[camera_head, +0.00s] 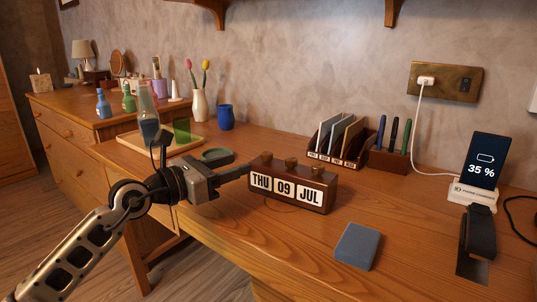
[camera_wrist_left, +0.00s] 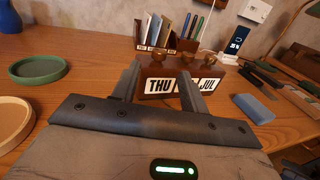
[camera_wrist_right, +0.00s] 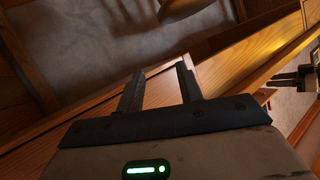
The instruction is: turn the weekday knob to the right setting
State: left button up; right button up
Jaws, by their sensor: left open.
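The wooden block calendar (camera_head: 317,191) stands on the desk and reads THU, 09, JUL. It has a row of three knobs on top; the weekday knob (camera_head: 266,157) is the leftmost, above THU. My left gripper (camera_head: 241,171) is open just left of the calendar's THU end. In the left wrist view the calendar (camera_wrist_left: 154,97) lies ahead, with the weekday knob (camera_wrist_left: 158,58) seen between the fingers. A finger partly covers the 09 there. I cannot tell whether a finger touches the calendar. My right gripper (camera_wrist_right: 160,88) is open and empty, away from the calendar.
A card holder (camera_head: 334,163) and a pen holder (camera_head: 388,160) stand behind the calendar. A blue-grey block (camera_head: 356,246) lies in front of it. A phone (camera_head: 484,160) showing 35 % stands at right. A green dish (camera_head: 217,156) and tray (camera_head: 160,147) are at left.

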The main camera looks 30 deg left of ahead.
aim_at(268, 153)
pick_arm(q)
jog(key=x, duration=1)
jog(key=shift+c, duration=0.3)
jog(key=shift+f, duration=0.1)
grip_shut()
